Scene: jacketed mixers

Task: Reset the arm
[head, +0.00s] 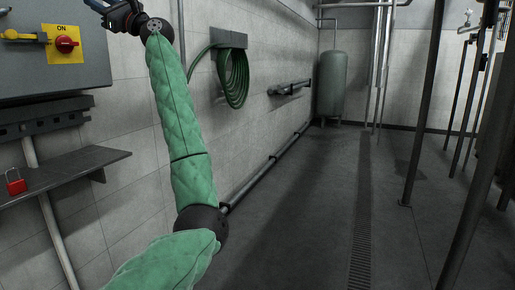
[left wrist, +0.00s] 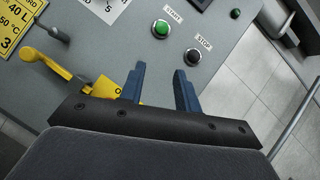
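My left arm in its green padded sleeve reaches up to the top left of the head view. My left gripper (head: 104,8) is at the top edge there, partly cut off, in front of the grey control box (head: 75,80). In the left wrist view its two blue fingers (left wrist: 160,70) are apart with nothing between them. They point at the panel face, below the green START button (left wrist: 160,29) and the black STOP button (left wrist: 193,57). A yellow plate (left wrist: 104,87) is partly hidden behind the left finger. My right gripper is in neither view.
A red rotary switch (head: 68,44) marked ON and a yellow handle (head: 12,35) are on the box. A red padlock (head: 15,182) sits on the shelf (head: 75,167) below. A green hose (head: 235,78) hangs on the wall. Dark posts (head: 425,100) stand right; the middle floor is clear.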

